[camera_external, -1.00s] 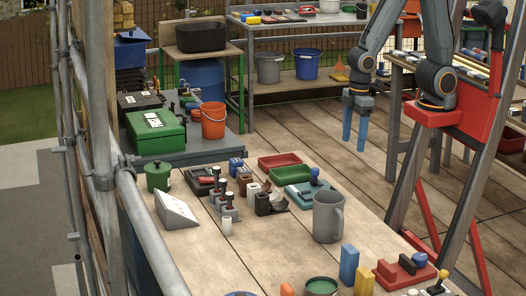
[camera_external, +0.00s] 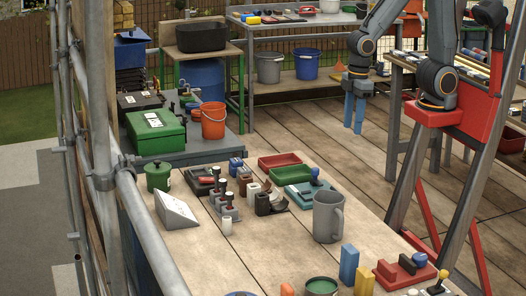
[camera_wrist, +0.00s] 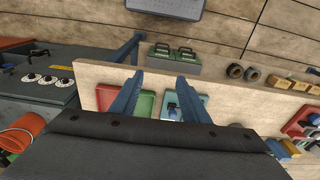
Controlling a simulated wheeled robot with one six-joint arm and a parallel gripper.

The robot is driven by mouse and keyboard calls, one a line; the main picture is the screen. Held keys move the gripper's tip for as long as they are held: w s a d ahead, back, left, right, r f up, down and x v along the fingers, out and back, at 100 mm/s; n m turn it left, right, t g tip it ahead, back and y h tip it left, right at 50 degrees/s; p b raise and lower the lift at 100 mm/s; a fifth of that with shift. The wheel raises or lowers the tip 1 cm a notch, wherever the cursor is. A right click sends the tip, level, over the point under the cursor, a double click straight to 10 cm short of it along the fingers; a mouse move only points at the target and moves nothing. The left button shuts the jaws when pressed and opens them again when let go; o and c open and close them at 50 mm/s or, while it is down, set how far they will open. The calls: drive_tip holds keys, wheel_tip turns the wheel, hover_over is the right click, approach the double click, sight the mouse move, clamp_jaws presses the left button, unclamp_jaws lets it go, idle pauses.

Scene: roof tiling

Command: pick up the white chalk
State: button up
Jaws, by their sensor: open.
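My gripper (camera_external: 354,130) has blue fingers, is open and empty, and hangs in the air well behind and to the right of these cylinders. In the wrist view my open fingers (camera_wrist: 159,76) spread over the red, green and teal trays; I cannot make out the chalk there.
A grey mug (camera_external: 327,218) stands on the table's right side. A green tray (camera_external: 286,168) and a teal tray (camera_external: 297,194) lie at its back. A grey wedge (camera_external: 176,210) and green pot (camera_external: 157,176) stand at left. Bare wood (camera_external: 265,250) lies in front.

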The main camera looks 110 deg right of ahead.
drive_tip(key=w+a+r+n+t+y, duration=0.1)
drive_tip(key=w+a, duration=0.2)
drive_tip(key=w, duration=0.7)
drive_tip(key=w+a+r+n+t, duration=0.1)
drive_tip(key=w+a, duration=0.2)
drive_tip(key=w, duration=0.8)
drive_tip(key=n+t+y, duration=0.2)
drive_tip(key=n, duration=0.3)
hover_over(227, 217)
drive_tip(key=s+d, duration=0.2)
drive_tip(key=s, duration=0.1)
drive_tip(key=f, duration=0.6)
drive_tip(key=f+b, duration=0.1)
drive_tip(key=f, duration=0.3)
drive_tip(key=shift+w+a+f, duration=0.1)
drive_tip(key=shift+w+a, duration=0.05)
drive_tip(key=shift+a, duration=0.1)
drive_tip(key=shift+p+x, duration=1.25)
drive_tip(key=shift+x, duration=1.85)
drive_tip(key=shift+w+a, duration=0.15)
drive_tip(key=shift+c, duration=0.5)
clamp_jaws()
